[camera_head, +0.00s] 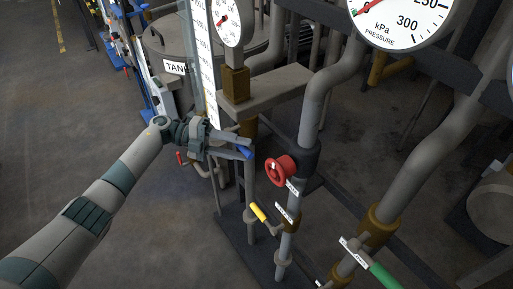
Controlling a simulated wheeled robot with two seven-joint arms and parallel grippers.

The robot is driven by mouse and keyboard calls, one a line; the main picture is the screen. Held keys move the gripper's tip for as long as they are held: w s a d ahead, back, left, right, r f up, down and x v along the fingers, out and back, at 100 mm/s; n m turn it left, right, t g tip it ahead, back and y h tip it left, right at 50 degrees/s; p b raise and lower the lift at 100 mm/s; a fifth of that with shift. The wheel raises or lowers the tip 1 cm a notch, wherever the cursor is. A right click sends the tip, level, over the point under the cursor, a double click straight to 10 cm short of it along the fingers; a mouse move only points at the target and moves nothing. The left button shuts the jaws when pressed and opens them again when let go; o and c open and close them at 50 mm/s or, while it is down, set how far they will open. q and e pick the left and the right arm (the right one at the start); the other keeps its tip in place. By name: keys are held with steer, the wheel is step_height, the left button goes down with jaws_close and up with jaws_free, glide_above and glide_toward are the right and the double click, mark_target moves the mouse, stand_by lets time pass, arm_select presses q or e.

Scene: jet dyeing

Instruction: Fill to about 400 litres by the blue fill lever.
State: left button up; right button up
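My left gripper (238,147) reaches in from the left in the head view, with its fingertips at the blue fill lever (244,153). Only a short blue end of the lever shows by the fingers; the rest is hidden. I cannot tell whether the fingers are shut on it or just around it. A tall white level scale (204,60) stands behind the gripper, beside the grey tank with its TANK label (176,67). The scale's figures are too small to read surely, and I cannot make out the level. My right gripper is not in view.
A red handwheel (281,171) sits just right of the gripper. A yellow lever (258,212) and a green lever (385,276) are lower. A small dial (228,22) and a large kPa pressure gauge (400,16) are above. Grey pipes crowd the right; floor is open at left.

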arm_select(q)
steer(key=shift+p+x, duration=0.75)
steer(key=shift+x, duration=1.85)
jaws_close()
